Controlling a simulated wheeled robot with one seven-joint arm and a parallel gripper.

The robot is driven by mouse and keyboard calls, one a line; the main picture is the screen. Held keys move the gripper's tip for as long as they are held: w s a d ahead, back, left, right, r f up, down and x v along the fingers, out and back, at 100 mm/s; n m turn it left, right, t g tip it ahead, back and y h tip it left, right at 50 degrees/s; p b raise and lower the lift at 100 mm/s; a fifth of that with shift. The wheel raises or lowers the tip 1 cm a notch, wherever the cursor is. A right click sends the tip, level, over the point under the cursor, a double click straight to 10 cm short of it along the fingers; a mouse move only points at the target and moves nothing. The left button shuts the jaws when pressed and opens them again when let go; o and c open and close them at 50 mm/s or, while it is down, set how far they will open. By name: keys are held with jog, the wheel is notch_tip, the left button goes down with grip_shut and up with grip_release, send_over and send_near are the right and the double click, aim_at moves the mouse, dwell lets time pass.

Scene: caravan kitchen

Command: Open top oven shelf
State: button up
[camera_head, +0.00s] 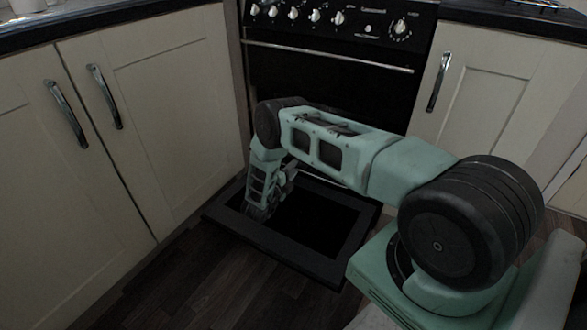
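The black oven (330,85) stands between the cabinets at the back. Its upper door is shut, with a long silver handle (325,56) across its top. A lower door (325,268) is folded down low in front of the oven, close to the floor, with a dark panel inside its frame. My arm reaches from the right across the front of the oven. My gripper (262,207) points down over the left part of the lowered door, well below the upper handle. Its fingers are small and dark, so I cannot tell their opening or whether they touch the door.
Cream cabinets with curved silver handles stand left (110,110) and right (485,95). A row of knobs (315,16) runs above the oven's upper door. The dark wooden floor (215,285) is clear in front of the left cabinets.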

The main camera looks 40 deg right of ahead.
jog(key=p+v, duration=0.2)
jog(key=v, duration=1.4)
jog(key=shift+p, duration=0.35)
